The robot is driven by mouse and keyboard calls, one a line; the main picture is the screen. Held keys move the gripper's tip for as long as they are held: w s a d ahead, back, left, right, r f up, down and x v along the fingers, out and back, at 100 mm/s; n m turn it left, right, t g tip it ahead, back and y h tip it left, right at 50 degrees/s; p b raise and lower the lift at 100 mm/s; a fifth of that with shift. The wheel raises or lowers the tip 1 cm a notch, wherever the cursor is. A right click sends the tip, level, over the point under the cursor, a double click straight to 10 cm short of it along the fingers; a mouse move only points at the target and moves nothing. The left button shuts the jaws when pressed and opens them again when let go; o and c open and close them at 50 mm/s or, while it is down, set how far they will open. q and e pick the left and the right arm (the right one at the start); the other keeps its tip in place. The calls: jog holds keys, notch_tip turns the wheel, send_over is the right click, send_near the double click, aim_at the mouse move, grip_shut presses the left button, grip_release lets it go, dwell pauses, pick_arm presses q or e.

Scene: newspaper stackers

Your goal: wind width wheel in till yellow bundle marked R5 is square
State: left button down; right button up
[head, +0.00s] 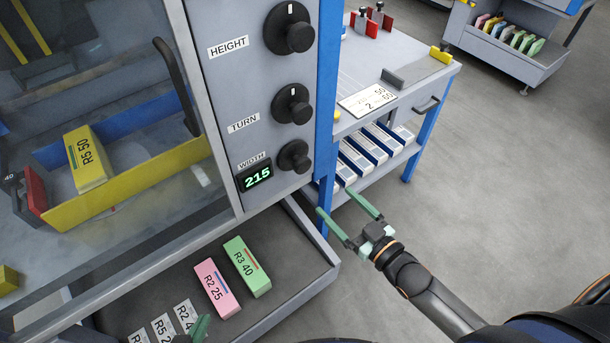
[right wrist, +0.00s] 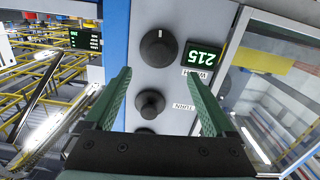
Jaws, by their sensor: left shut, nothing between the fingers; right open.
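The width wheel (head: 294,156) is a black knob low on the grey panel, beside a green display (head: 257,177) reading 215. Both show in the right wrist view, as the wheel (right wrist: 158,48) and the display (right wrist: 206,55). The yellow bundle (head: 85,158) marked R5 50 is behind the clear door, between a blue wall (head: 125,125) and a yellow wall (head: 150,185). I cannot tell whether it is square to them. My right gripper (head: 338,202) is open and empty, right of the panel and apart from the wheel. My left gripper (head: 201,328) shows only a green fingertip at the bottom edge.
TURN (head: 292,103) and HEIGHT (head: 289,29) knobs sit above the wheel. A black door handle (head: 176,85) is to the left. Pink (head: 216,288) and green (head: 247,266) bundles lie in the lower tray (head: 290,285).

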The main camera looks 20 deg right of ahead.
aim_at(304, 166)
pick_arm(q)
jog(key=shift+w+d+f+b, duration=0.15)
jog(key=shift+d+f+b, duration=0.15)
jog(key=shift+f+b, duration=0.15)
pick_arm(e)
jog(key=shift+t+y, duration=0.3)
jog(key=x, duration=1.3)
jog(key=shift+d+r, duration=0.15)
jog(key=shift+r, duration=0.15)
pick_arm(q)
jog(key=shift+w+a+r, duration=0.1)
jog(key=shift+a, duration=0.05)
pick_arm(e)
jog(key=c, duration=1.4)
pick_arm(q)
jog(key=shift+r, duration=0.15)
pick_arm(e)
jog(key=shift+o, duration=0.2)
